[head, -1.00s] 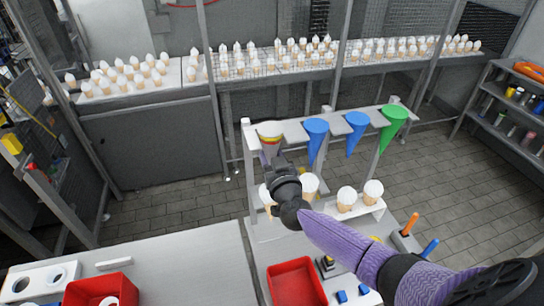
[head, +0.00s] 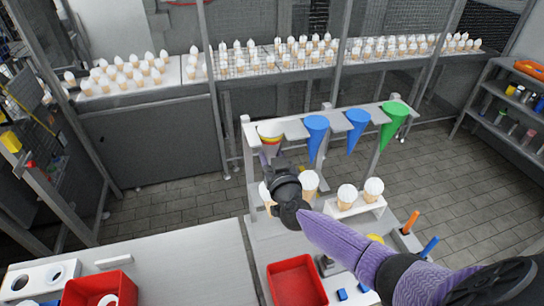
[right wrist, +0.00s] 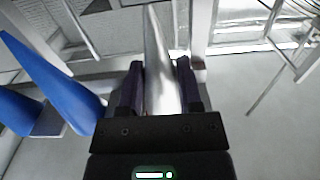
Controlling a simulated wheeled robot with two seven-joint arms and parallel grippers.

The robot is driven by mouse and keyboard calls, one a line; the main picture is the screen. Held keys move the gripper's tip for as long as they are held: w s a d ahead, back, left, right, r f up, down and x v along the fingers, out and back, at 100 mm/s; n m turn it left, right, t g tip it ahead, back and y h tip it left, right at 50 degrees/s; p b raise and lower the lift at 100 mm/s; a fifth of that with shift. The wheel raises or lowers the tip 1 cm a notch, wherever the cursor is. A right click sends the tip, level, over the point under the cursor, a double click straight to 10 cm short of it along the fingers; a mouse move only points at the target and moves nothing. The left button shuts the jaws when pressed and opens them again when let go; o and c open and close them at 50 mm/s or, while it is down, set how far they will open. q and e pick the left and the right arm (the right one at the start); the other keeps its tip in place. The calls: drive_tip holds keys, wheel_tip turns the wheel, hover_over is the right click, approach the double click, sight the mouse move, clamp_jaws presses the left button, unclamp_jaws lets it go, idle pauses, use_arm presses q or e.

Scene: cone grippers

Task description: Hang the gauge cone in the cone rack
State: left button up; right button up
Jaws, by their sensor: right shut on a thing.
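The cone rack (head: 337,118) is a grey-white frame with a slotted top bar. The gauge cone (head: 270,131), with a pale top and yellow and red bands, is point down at the bar's left end. Its silver lower part (right wrist: 157,55) shows in the right wrist view between the fingers. My right gripper (right wrist: 160,85) is shut on it; in the head view the gripper (head: 270,160) is just below the bar. Whether the cone's weight rests on the bar cannot be told. My left gripper is not in view.
Two blue cones (head: 316,132) and a green cone (head: 392,122) hang to the right in the bar. Ice-cream cones stand in a low white holder (head: 360,209) below. A red tray (head: 295,282) is on the table in front. Several cones line the back counters (head: 135,88).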

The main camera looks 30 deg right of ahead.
drive_tip(key=o, duration=1.3)
drive_tip(key=shift+o, duration=0.2)
drive_tip(key=shift+s, duration=0.1)
drive_tip(key=p+v, duration=0.5)
drive_tip(key=v, duration=0.4)
